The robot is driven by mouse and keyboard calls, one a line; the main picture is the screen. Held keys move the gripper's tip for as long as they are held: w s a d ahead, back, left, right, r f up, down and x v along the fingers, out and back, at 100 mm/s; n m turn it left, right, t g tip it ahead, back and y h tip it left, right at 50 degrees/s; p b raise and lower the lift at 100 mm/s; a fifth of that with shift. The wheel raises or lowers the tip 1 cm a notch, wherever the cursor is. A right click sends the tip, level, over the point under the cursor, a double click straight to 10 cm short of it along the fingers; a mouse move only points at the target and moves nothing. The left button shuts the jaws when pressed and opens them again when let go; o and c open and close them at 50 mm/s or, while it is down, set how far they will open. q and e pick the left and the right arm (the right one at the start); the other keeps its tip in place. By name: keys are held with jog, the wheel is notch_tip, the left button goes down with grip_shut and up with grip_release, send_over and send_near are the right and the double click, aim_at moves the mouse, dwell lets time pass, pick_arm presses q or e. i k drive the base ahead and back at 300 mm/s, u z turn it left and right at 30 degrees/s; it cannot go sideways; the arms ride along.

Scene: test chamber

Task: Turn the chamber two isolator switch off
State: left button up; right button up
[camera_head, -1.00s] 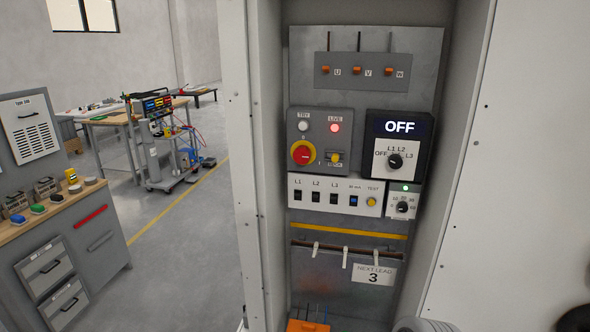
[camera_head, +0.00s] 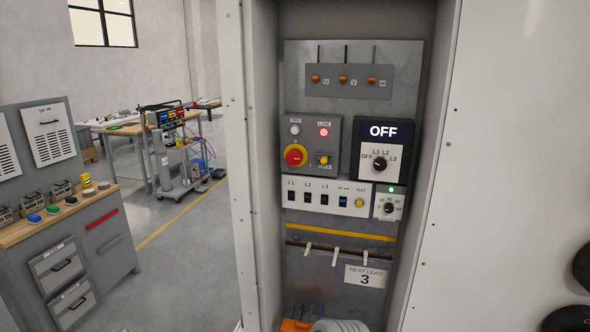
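In the head view an open cabinet holds a grey panel. I cannot tell whether this is the chamber two isolator; no chamber number is readable. To its right a black unit reads OFF (camera_head: 383,131) above a selector knob (camera_head: 379,164). Neither gripper is clearly in view.
Below are a white L1, L2, L3 switch strip (camera_head: 326,194), a yellow bar (camera_head: 340,232) and a NEXT LEAD 3 sign (camera_head: 365,276). Cabinet walls enclose the panel on both sides. A workbench (camera_head: 65,212) stands left; open floor lies between.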

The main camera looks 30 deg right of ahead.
aim_at(294, 157)
jog(key=u, duration=0.1)
jog(key=k, duration=0.3)
jog(key=z, duration=0.95)
